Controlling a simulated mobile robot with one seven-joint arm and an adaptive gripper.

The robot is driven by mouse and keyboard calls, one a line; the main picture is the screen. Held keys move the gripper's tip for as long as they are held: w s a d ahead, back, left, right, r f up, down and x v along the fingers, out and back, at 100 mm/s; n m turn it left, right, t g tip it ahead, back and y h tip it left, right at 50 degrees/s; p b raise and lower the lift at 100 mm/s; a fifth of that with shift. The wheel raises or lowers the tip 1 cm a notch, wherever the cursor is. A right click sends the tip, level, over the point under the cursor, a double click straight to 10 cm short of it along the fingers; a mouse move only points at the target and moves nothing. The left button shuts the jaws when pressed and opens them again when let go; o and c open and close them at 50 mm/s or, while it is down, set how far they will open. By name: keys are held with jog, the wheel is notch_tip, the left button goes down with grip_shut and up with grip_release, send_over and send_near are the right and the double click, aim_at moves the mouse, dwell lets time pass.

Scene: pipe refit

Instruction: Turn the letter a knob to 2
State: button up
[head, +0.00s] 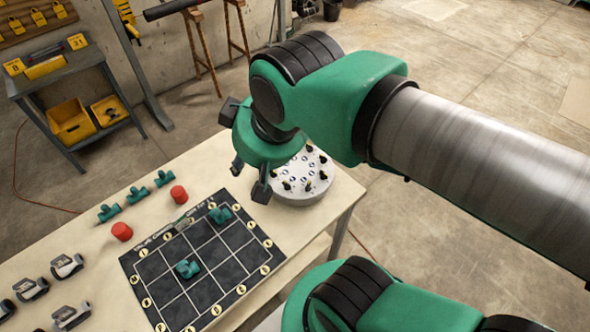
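A white round panel (301,193) with several small black knobs stands on the right end of the workbench. Its markings are too small to read, so I cannot tell which knob is letter a or where any knob points. My gripper (250,178) hangs just left of the panel, over the bench, with its two dark fingers apart and nothing between them. My arm comes in from the right and hides the panel's far left part.
A black grid board (205,268) with two green fittings lies on the bench, left of the panel. Red cylinders (179,194), green valves (137,196) and grey clamps (66,265) stand further left. A grey cart (62,81) with yellow bins is behind.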

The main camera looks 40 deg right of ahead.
jog(key=w+d+f+g, duration=0.2)
jog(key=w+d+f, duration=0.1)
jog(key=w+d, duration=0.5)
jog(key=w+d+f+g, duration=0.1)
jog(key=w+d+f, duration=0.2)
jog(key=w+d, duration=0.5)
jog(key=w+d+f+g, duration=0.1)
jog(key=w+d+f, duration=0.4)
jog(key=d+f, duration=0.3)
jog(key=w+d+f+g, duration=0.1)
jog(key=w+d+f, duration=0.4)
jog(key=d+f, duration=0.3)
notch_tip(320, 180, down, 4)
jog(key=shift+w+d+r+g, duration=0.15)
jog(key=shift+d+r+g, duration=0.15)
jog(key=shift+d, duration=0.1)
jog(key=shift+f, duration=0.15)
notch_tip(320, 180, down, 14)
jog(key=b, duration=0.2)
jog(key=shift+r+b, duration=0.2)
jog(key=shift+b, duration=0.2)
grip_shut()
